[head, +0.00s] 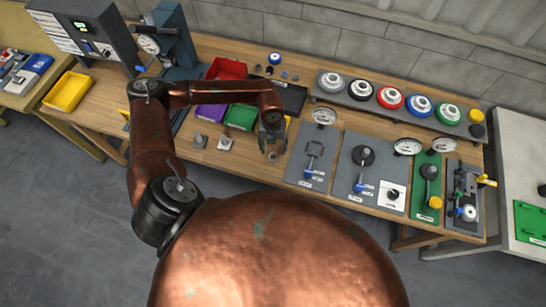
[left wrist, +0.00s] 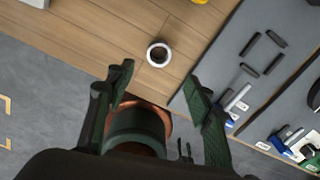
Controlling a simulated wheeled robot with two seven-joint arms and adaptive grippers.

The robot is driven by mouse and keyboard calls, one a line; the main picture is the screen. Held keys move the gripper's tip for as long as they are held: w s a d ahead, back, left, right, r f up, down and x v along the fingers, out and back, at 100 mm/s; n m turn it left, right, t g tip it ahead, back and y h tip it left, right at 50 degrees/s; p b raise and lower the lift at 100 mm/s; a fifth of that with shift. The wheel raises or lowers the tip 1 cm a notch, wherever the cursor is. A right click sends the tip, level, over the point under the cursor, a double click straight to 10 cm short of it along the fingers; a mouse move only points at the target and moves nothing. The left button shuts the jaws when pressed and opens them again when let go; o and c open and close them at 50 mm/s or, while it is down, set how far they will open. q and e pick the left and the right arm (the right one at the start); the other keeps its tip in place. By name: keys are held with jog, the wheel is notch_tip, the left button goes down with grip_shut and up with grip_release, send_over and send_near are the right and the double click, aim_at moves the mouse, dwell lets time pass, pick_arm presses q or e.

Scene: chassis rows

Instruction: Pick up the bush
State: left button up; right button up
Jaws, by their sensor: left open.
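The bush (left wrist: 158,54) is a small pale metal ring with a dark bore, standing on the wooden bench top (left wrist: 95,40) in the left wrist view. In the head view the bush (head: 272,157) is a tiny ring near the front of the bench, just below my left gripper (head: 272,140). In the left wrist view my left gripper (left wrist: 160,76) is open and empty. Its two fingers are spread to either side, and the bush lies beyond the tips, roughly in line with the gap. My right gripper is not in view.
A grey panel (head: 312,158) with black fittings lies right of the bush. Green (head: 241,117), purple (head: 209,112) and red (head: 228,69) bins stand behind. A rack with coloured rings (head: 390,97) stands at back right.

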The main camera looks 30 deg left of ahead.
aim_at(273, 155)
pick_arm(q)
jog(key=shift+a+f, duration=0.3)
jog(key=shift+f, duration=0.3)
jog(key=shift+a+f, duration=0.25)
jog(key=shift+f, duration=0.3)
jog(key=shift+w+d+f+p, duration=0.1)
jog(key=shift+f+p, duration=0.1)
jog(key=shift+f, duration=0.7)
jog(key=shift+w+d+f+p, duration=0.1)
jog(key=shift+d+f+p, duration=0.05)
jog(key=shift+f, duration=0.75)
jog(key=shift+w+d+f+p, duration=0.1)
jog(key=shift+f+p, duration=0.1)
jog(key=shift+f, duration=0.7)
jog(key=shift+c, duration=0.4)
jog(key=c, duration=1.2)
jog(key=shift+r, duration=0.1)
